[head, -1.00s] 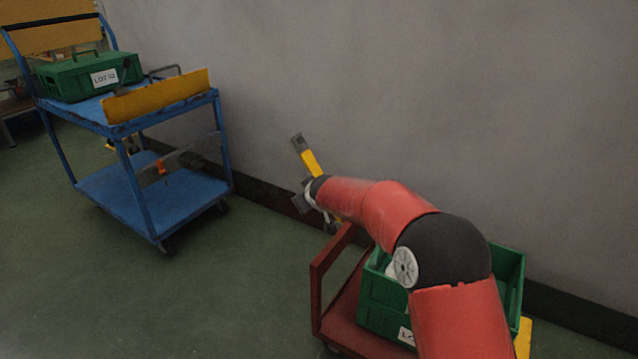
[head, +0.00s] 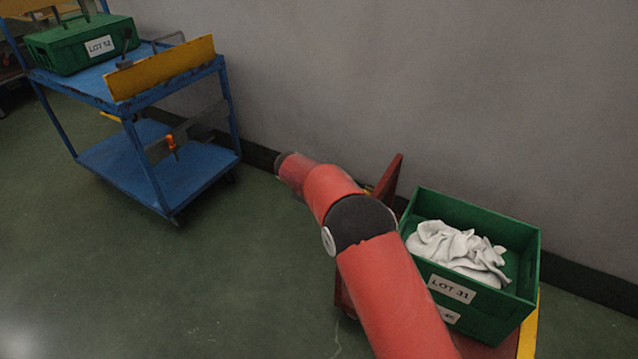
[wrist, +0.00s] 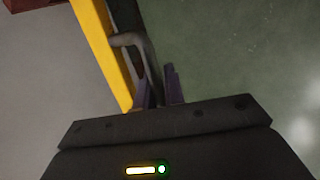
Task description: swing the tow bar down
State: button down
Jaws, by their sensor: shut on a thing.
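In the wrist view the yellow tow bar (wrist: 103,50) runs from the top edge down toward my gripper (wrist: 159,92). A grey curved handle (wrist: 130,40) bends off the bar's side and reaches in between my two purple fingers, which are shut on it. In the head view my red arm hides the gripper and nearly all of the bar. The red trolley (head: 390,178) shows partly behind my arm. Where the bar joins the trolley is hidden, and its exact angle cannot be told.
A green crate (head: 487,310) with white cloth (head: 455,250) rides on the red trolley by the grey wall. A blue cart (head: 190,175) with a green box (head: 85,45) and a yellow board (head: 165,68) stands at left. Green floor between is clear.

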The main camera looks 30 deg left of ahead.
jog(key=shift+d+f+h, duration=0.1)
jog(key=shift+f+h, duration=0.5)
jog(key=shift+f, duration=0.15)
jog(key=c, duration=1.8)
grip_release()
jog(key=shift+o, duration=0.2)
jog(key=v, duration=0.7)
jog(key=shift+s+r, duration=0.15)
jog(key=shift+r, duration=0.2)
